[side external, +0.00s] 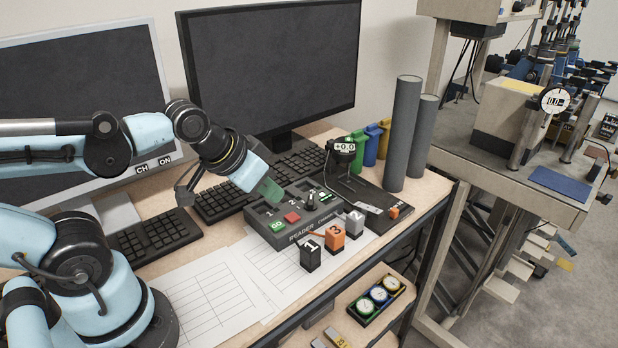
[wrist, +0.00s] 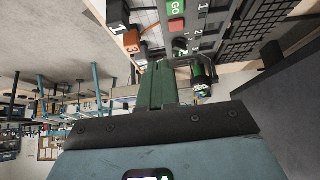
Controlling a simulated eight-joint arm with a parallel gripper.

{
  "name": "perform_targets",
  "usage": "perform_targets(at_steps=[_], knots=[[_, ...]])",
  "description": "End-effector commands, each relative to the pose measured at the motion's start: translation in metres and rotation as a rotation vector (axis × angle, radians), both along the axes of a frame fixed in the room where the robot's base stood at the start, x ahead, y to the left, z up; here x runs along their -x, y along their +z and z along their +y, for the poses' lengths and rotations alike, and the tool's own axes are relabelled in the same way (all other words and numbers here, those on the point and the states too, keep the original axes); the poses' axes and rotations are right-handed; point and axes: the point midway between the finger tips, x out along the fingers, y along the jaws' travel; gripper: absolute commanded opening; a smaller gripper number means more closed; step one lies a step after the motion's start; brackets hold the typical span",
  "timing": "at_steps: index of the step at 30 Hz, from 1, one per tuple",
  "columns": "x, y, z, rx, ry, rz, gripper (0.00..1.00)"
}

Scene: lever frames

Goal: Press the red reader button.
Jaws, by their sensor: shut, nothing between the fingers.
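The dark grey reader box (side external: 299,239) sits on the desk and carries a red button (side external: 291,217) beside a green GO button (side external: 278,226). In the wrist view the red button (wrist: 176,26) and the green GO button (wrist: 175,8) show at the top, beyond the fingertips. My gripper (side external: 273,196) has green fingers, shut and empty, pointing down over the back left part of the reader. In the side view the tips appear up and left of the red button, apart from it. The shut fingers (wrist: 158,70) also show in the wrist view.
Numbered blocks, black (side external: 310,254), orange (side external: 332,238) and grey (side external: 354,222), stand along the reader's front. A black gauge stand (side external: 343,160) is at its right, and keyboards (side external: 155,236) lie behind and left. Paper sheets (side external: 200,300) lie flat in front. Tall grey cylinders (side external: 403,135) stand farther right.

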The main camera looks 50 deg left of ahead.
Motion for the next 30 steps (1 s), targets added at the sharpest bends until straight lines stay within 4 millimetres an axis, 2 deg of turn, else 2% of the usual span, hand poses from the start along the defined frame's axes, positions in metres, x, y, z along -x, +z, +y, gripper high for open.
perform_targets(at_steps=[8,21,30], knots=[[-0.007,0.001,0.003,-0.047,-0.051,-0.019,0.00],[-0.054,0.010,0.025,-0.444,-0.436,-0.130,0.00],[-0.061,0.011,0.030,-0.521,-0.502,-0.144,0.00]])
